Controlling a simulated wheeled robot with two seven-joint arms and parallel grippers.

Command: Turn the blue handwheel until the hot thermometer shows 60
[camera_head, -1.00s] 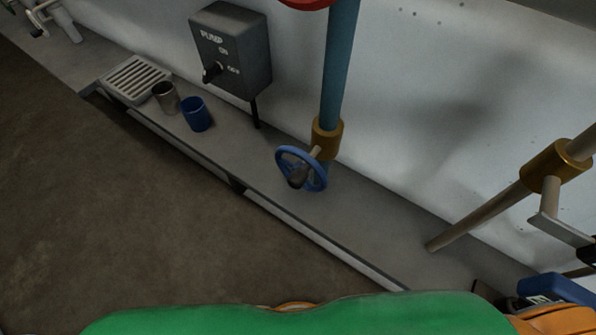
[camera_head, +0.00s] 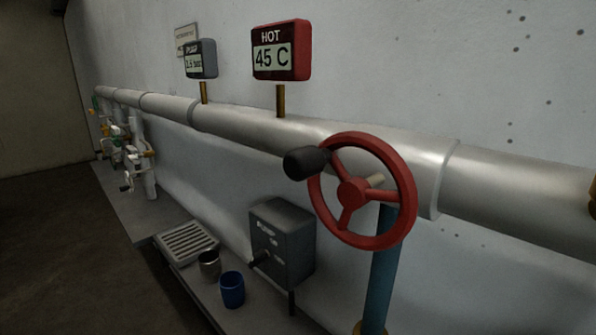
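The hot thermometer (camera_head: 281,50) is a red box on a brass stem on the big grey pipe, and it reads 45 C. The blue handwheel is out of view now; it showed low on the blue pipe a second ago. A red handwheel (camera_head: 352,191) with a black knob stands at the top of the blue pipe (camera_head: 383,275). Neither of my grippers shows in this view.
A grey pump switch box (camera_head: 282,243), a blue cup (camera_head: 232,289), a metal cup (camera_head: 209,264) and a slatted grate (camera_head: 186,243) are on the low ledge. A grey gauge (camera_head: 201,59) and several small valves (camera_head: 128,160) are farther left. Brown floor lies open at left.

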